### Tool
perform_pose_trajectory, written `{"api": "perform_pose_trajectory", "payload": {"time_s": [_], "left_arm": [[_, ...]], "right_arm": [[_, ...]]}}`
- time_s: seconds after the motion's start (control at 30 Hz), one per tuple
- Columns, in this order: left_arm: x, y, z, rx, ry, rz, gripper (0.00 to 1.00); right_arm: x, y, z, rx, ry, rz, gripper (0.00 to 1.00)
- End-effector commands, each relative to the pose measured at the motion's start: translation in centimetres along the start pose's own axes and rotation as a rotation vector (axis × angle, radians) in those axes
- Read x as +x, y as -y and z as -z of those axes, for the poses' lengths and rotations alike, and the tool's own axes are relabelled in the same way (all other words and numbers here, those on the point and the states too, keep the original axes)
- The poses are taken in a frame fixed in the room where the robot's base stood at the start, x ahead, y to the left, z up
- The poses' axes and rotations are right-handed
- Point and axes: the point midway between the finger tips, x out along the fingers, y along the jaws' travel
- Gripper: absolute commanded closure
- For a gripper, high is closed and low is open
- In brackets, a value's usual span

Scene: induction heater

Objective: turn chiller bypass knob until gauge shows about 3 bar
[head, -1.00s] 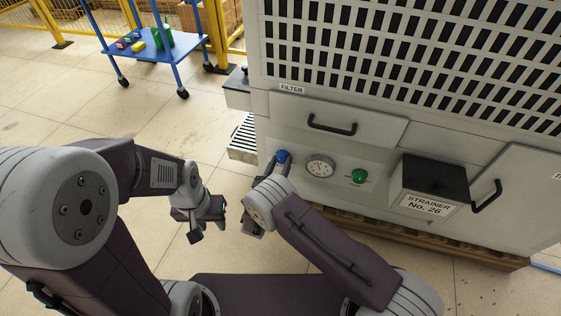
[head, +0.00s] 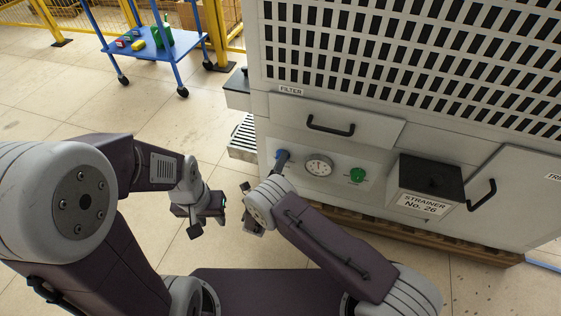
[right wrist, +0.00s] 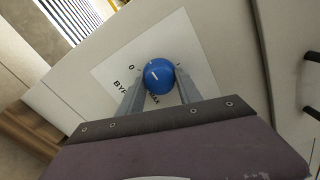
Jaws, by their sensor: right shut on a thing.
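The blue bypass knob (right wrist: 159,77) sits on a white label plate with "0", "BYP..." and "MAX" markings in the right wrist view. My right gripper (right wrist: 160,88) has its two fingers on either side of the knob and is shut on it. In the head view the knob (head: 281,155) is partly hidden by my right gripper (head: 283,160). The round gauge (head: 319,165) is right of the knob; its needle is too small to read. My left gripper (head: 194,226) hangs over the floor, apart from the machine; its jaw opening is unclear.
A green knob (head: 357,175) is right of the gauge. The strainer box (head: 431,178) juts out further right. A drawer with a black handle (head: 330,126) is above. A blue cart (head: 152,48) stands at the back left. The floor between is clear.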

Motion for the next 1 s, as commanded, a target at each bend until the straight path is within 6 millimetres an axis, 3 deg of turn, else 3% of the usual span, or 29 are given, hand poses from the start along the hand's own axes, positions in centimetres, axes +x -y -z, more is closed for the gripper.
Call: {"api": "perform_pose_trajectory", "payload": {"time_s": [0.5,1.0], "left_arm": [[-0.29,-0.01,0.03,0.0,0.0,0.0,0.64],[-0.32,-0.01,0.03,0.0,0.0,0.0,0.64]], "right_arm": [[-0.08,-0.07,0.11,-0.343,-0.001,-0.004,0.99],[-0.08,-0.07,0.11,-0.418,-0.001,-0.004,0.99]]}}
